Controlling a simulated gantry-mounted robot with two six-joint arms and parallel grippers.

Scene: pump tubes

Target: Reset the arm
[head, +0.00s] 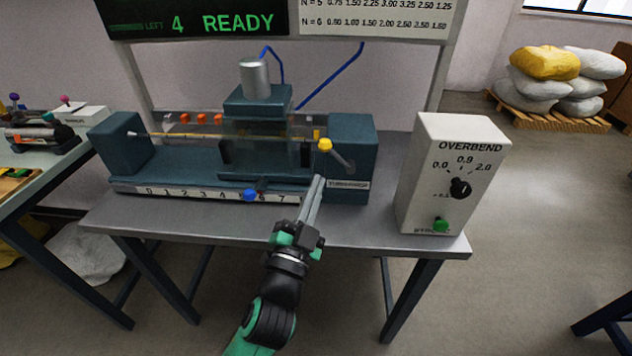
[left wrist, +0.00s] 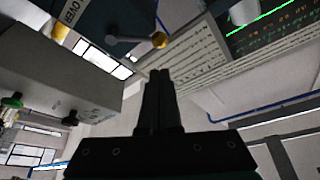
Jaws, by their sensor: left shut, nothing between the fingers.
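My left gripper (head: 316,190) reaches up from the bottom of the head view to the front of the teal bending machine (head: 353,140). It is shut and empty, its fingers together. In the left wrist view the shut fingers (left wrist: 159,90) point up. Its tips are just below a lever with a yellow knob (head: 325,145); the head view does not settle whether they touch. A blue knob (head: 249,195) sits left of the gripper on the numbered scale (head: 180,193). My right gripper is not seen.
A white control box (head: 420,180) with a black dial (head: 460,188) and green button (head: 440,225) stands at the table's right. A screen (head: 190,20) above reads "4 READY". Another table (head: 60,165) with small equipment is at left. Table (head: 130,218) front edge is mostly clear.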

